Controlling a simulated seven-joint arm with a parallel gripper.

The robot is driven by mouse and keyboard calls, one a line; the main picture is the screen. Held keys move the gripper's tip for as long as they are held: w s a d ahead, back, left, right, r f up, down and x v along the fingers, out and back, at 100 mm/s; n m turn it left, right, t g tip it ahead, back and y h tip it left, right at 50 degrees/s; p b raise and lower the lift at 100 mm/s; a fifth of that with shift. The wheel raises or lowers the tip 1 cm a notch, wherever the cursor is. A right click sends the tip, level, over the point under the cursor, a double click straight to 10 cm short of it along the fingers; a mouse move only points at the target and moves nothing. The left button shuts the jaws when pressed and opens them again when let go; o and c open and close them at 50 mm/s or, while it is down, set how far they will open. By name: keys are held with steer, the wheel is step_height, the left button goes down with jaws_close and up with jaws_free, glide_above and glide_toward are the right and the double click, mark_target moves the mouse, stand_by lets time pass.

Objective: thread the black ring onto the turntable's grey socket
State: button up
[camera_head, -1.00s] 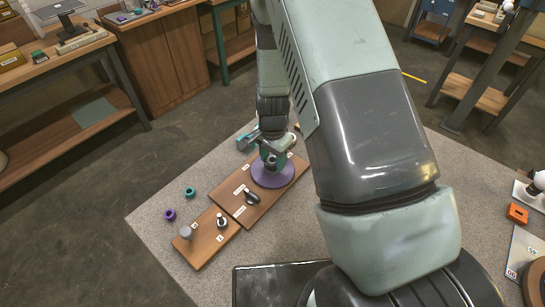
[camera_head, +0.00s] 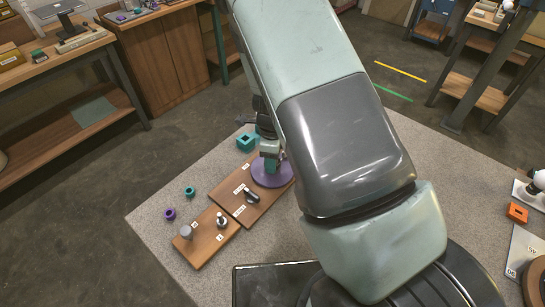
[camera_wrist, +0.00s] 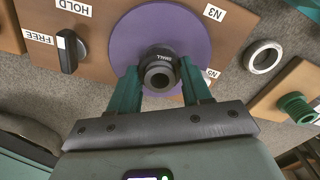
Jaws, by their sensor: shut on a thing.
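The purple turntable (camera_head: 272,176) lies on a wooden board; it also shows in the wrist view (camera_wrist: 150,28). My gripper (camera_wrist: 160,76) is over the middle of the turntable. Its two teal fingers are shut on the black ring (camera_wrist: 158,56), which carries the word SMALL. A round dark grey piece shows in the ring's opening. I cannot tell whether the ring is around the grey socket or just above it, because the view is nearly along the axis. In the head view my gripper (camera_head: 270,154) hides the ring and socket.
The board has a black knob (camera_wrist: 68,50) between HOLD and FREE labels. A white ring (camera_wrist: 263,57) and a teal threaded part (camera_wrist: 297,107) lie to the right in the wrist view. Small teal (camera_head: 189,191) and purple (camera_head: 170,214) rings lie left.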

steer(key=shift+a, duration=0.1)
steer(key=m, duration=0.4)
steer(key=shift+f, duration=0.1)
steer(key=m, duration=0.2)
steer(key=shift+m, duration=0.4)
steer(key=m, duration=0.6)
steer(key=shift+m, duration=0.4)
steer(key=shift+m, duration=0.6)
steer(key=m, duration=0.5)
steer(key=shift+f+m, duration=0.1)
steer(key=shift+m, duration=0.3)
